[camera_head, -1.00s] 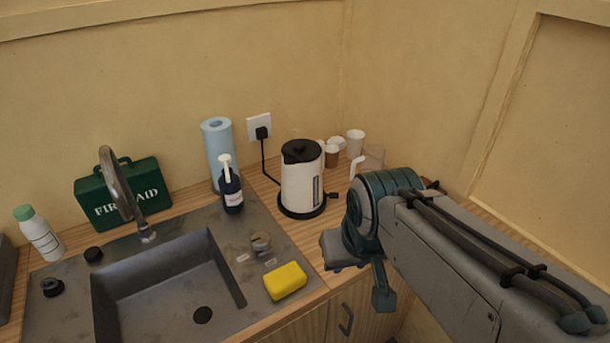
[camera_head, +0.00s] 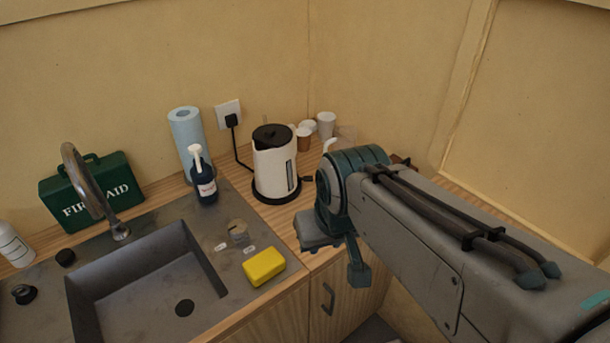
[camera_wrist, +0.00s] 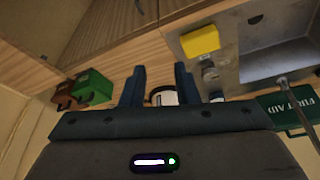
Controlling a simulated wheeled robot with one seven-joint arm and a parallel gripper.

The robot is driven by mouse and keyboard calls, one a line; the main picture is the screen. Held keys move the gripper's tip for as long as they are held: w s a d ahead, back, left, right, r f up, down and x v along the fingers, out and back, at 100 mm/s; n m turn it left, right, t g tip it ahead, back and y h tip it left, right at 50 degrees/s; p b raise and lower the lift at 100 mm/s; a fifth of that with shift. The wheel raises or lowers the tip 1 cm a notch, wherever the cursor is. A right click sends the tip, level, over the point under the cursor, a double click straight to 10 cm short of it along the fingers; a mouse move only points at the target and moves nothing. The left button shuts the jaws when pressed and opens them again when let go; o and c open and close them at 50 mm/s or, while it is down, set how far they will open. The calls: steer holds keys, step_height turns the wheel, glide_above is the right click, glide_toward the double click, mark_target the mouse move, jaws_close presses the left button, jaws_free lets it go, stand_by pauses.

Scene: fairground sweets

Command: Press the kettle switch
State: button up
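The white kettle (camera_head: 274,165) with a black lid stands upright on its black base on the wooden counter, near the back corner. A small dark tab (camera_head: 307,179) juts out low on its right side; I cannot tell for sure that it is the switch. In the wrist view, my gripper (camera_wrist: 160,86) has its two dark blue fingers apart, with nothing held. A pale round shape with a dark rim, apparently the kettle (camera_wrist: 164,97), shows beyond and between them, partly hidden by the gripper body.
Cups (camera_head: 326,124) stand behind the kettle on its right. A pump bottle (camera_head: 203,180), a blue paper roll (camera_head: 187,140) and a plugged-in cord (camera_head: 236,150) are to its left. A yellow sponge (camera_head: 264,267) lies by the sink (camera_head: 150,250). Green (camera_wrist: 92,87) and brown boxes show in the wrist view.

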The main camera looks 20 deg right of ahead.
stand_by(0.3)
steer(key=shift+w+r, duration=0.1)
steer(key=shift+w, duration=0.05)
jaws_close()
steer(key=w+d+r+n+g+p, duration=0.15)
steer(key=w+n, duration=0.25)
steer(key=w, duration=0.6)
steer(key=w+d+r+n+p, duration=0.1)
steer(key=w+d+n, duration=0.15)
steer(key=w, duration=0.75)
steer(key=w+d+f+n+y, duration=0.1)
steer(key=w+d+f+n, duration=0.3)
steer(key=w+f, duration=0.2)
steer(key=w+d+f+n+g+y+p, duration=0.1)
steer(key=w+d+f+n, duration=0.3)
steer(key=w, duration=0.7)
step_height(320, 180, down, 2)
steer(key=shift+d+f+y, duration=0.2)
steer(key=shift+y, duration=0.1)
steer(key=shift+f+g, duration=0.15)
steer(key=shift+g, duration=0.1)
